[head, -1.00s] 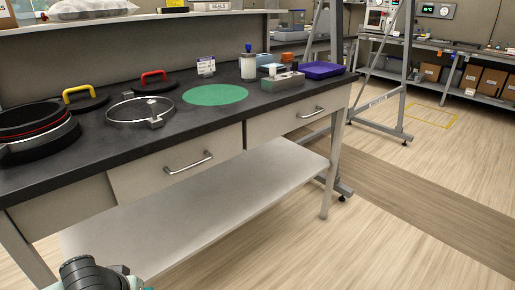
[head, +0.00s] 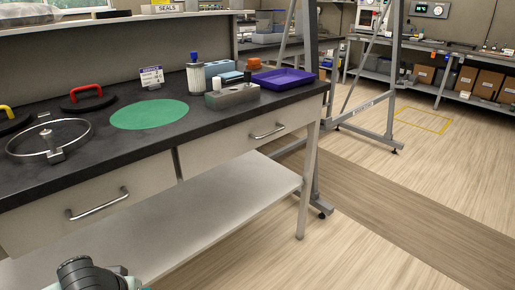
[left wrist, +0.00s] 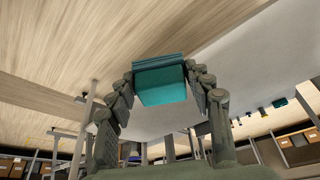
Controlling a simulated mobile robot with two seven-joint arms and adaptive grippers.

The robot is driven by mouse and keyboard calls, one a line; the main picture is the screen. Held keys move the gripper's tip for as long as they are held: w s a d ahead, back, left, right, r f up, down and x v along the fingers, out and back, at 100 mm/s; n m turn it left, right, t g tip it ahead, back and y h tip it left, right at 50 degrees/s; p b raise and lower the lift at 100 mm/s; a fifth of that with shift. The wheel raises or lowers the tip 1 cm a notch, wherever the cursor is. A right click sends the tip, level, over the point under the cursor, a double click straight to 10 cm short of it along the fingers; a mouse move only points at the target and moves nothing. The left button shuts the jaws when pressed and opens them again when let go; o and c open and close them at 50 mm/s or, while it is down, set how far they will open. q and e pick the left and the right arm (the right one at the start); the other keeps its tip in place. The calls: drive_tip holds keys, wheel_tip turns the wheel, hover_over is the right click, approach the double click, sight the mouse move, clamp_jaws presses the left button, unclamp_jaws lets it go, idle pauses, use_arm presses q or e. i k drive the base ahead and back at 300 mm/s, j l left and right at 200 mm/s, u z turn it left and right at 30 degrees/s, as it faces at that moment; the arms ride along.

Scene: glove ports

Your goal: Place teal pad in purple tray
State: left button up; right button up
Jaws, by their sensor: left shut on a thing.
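The purple tray (head: 283,79) lies flat on the dark bench top near its right end, and it looks empty. My left gripper (left wrist: 160,78) shows in the left wrist view, with its fingers closed on both sides of the teal pad (left wrist: 161,87). The pad is held at the fingertips, clear of any surface. In the head view only part of my left arm shows at the bottom left edge; the gripper and pad are out of that picture. My right gripper is in neither view.
A grey block holder (head: 232,96), a white bottle with a blue cap (head: 196,76) and an orange item (head: 253,63) stand beside the tray. A green round mat (head: 149,114) lies left of them.

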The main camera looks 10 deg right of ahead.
sight(278, 83)
drive_tip(key=i+l, duration=0.15)
drive_tip(key=l, duration=0.25)
drive_tip(key=i+l, duration=0.2)
drive_tip(key=l, duration=0.15)
drive_tip(key=i+l, duration=0.15)
drive_tip(key=l, duration=0.25)
drive_tip(key=i+l, duration=0.2)
drive_tip(key=l, duration=0.15)
drive_tip(key=i+l, duration=0.15)
drive_tip(key=l, duration=0.25)
drive_tip(key=i+l, duration=0.2)
drive_tip(key=l, duration=0.2)
drive_tip(key=i+l, duration=0.15)
drive_tip(key=l, duration=0.2)
drive_tip(key=i+l, duration=0.15)
drive_tip(key=l, duration=0.25)
